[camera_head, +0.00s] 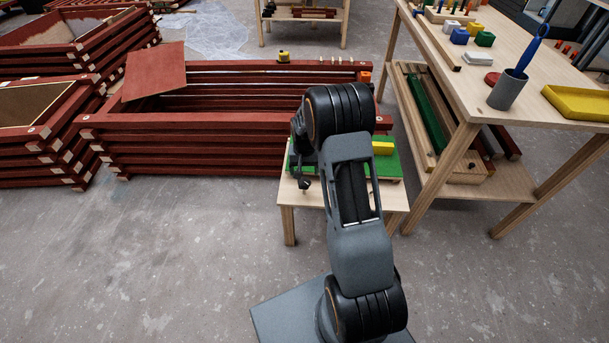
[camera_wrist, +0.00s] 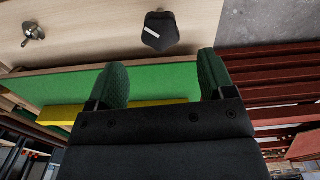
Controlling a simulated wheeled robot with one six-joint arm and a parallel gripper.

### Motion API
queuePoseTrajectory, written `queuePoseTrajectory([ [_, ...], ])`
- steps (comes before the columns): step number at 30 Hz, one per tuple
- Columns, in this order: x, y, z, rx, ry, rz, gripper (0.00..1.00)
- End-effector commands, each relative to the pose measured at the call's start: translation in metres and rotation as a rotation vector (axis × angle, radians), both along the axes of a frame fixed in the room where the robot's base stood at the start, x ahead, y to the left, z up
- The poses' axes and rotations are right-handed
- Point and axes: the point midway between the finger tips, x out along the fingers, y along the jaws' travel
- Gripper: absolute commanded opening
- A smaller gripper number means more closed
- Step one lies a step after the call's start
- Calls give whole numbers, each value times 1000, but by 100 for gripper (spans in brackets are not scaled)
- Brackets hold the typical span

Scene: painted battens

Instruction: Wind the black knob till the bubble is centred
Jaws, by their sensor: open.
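The black knob (camera_wrist: 160,31), lobed with a white mark on top, sits on the pale wooden top of a low stand (camera_head: 392,200). In the head view a small dark shape (camera_head: 304,184) near the stand's left front appears to be this knob. My gripper (camera_wrist: 164,75) is open and empty, its two green-padded fingers apart, with the knob beyond the fingertips and not between them. A green plate (camera_wrist: 60,88) with a yellow bar (camera_wrist: 155,116) lies on the stand; the bar also shows in the head view (camera_head: 382,147). I see no bubble.
A metal knob or crank (camera_wrist: 34,33) stands on the same wooden top. Red batten stacks (camera_head: 190,152) lie behind and left. A taller wooden workbench (camera_head: 455,75) with a grey cup (camera_head: 507,91) and yellow tray (camera_head: 577,103) stands at right. The floor at front left is clear.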

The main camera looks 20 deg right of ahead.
Motion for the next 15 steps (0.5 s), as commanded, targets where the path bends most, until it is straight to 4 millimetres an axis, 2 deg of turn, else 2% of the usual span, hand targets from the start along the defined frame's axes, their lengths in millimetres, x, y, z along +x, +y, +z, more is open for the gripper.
queuePoseTrajectory([
  [1,0,0,14,0,-3,0,76],
  [6,0,0,43,0,-1,0,76],
  [15,-1,0,68,0,1,1,76],
])
